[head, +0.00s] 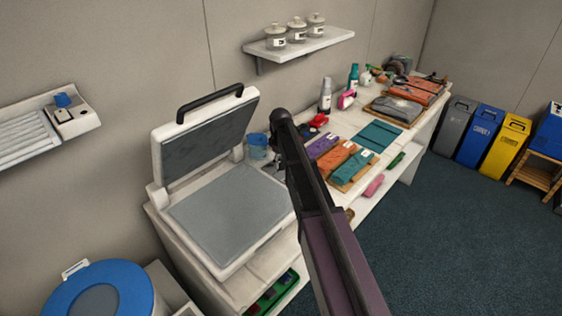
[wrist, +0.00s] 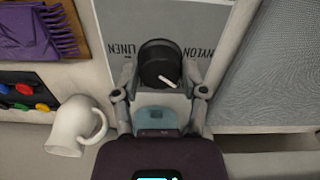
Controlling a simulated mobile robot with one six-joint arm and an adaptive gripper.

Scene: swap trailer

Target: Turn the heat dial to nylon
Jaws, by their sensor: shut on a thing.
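In the wrist view a round black dial (wrist: 158,58) with a short white pointer line stands on a grey panel (wrist: 112,22). The word LINEN (wrist: 122,50) is printed left of the dial and NYLON (wrist: 200,50) right of it. The white line slants toward the lower right of the picture, on the side nearest my gripper. My gripper (wrist: 160,72) has one finger on each side of the dial and is shut on it. In the head view my dark arm hides the dial and most of the gripper.
The open heat press, with its grey lower plate (head: 230,212), stands left of my arm. A grey mesh-like surface (wrist: 280,70) is close on the right.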

